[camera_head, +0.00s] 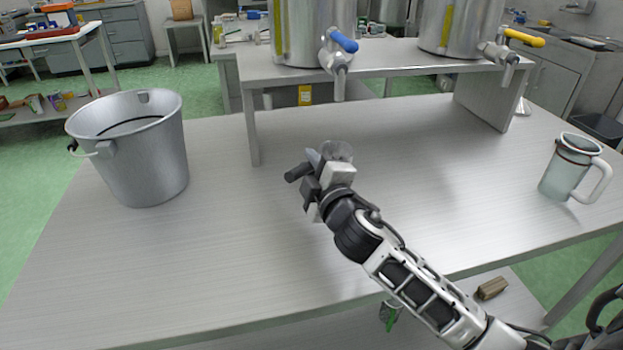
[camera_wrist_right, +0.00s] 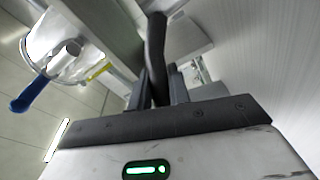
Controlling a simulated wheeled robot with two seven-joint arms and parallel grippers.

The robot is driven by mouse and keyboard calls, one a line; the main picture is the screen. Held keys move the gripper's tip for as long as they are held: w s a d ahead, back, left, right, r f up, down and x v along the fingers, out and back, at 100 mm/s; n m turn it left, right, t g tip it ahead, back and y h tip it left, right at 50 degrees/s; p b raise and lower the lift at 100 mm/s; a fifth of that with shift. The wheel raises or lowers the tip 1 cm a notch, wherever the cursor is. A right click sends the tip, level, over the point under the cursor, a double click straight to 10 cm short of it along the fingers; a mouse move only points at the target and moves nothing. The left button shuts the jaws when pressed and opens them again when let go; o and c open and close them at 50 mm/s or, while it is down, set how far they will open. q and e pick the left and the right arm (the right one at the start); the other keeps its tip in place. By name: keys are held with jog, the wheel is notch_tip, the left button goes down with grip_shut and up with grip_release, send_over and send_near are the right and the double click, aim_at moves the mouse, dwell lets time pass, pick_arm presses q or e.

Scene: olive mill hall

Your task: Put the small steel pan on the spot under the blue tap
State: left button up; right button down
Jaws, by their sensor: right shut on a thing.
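The small steel pan (camera_head: 338,150) shows as a small round bowl, partly hidden behind my right gripper (camera_head: 317,165). My right gripper is shut on its dark handle (camera_wrist_right: 156,50), which runs up between the fingers in the right wrist view; the handle's end (camera_head: 297,173) sticks out left in the head view. I cannot tell whether the pan touches the table. The blue tap (camera_head: 344,42) is on the left steel tank (camera_head: 300,30), its spout pointing down, beyond the pan. The tap's blue lever (camera_wrist_right: 28,95) also shows in the right wrist view. My left gripper is not in view.
A steel bucket (camera_head: 150,165) stands at the left of the table (camera_head: 230,240). A frosted jug (camera_head: 562,175) stands at the right. A raised shelf (camera_head: 395,60) carries both tanks; its legs flank open room below. A yellow tap (camera_head: 520,38) is on the right tank.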

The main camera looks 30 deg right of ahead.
jog(key=shift+f+b, duration=0.35)
jog(key=shift+f, duration=1.3)
jog(key=c, duration=1.3)
grip_release()
jog(key=shift+r, duration=0.1)
jog(key=shift+r+p, duration=0.2)
jog(key=shift+p, duration=0.1)
jog(key=s, duration=0.3)
jog(key=s+b, duration=0.1)
jog(key=s, duration=0.3)
jog(key=s+a, duration=0.1)
jog(key=s, duration=0.3)
jog(key=shift+s+f+b, duration=0.15)
jog(key=shift+s+b, duration=0.05)
jog(key=shift+b, duration=0.15)
jog(key=shift+s, duration=0.35)
jog(key=shift+a, duration=0.1)
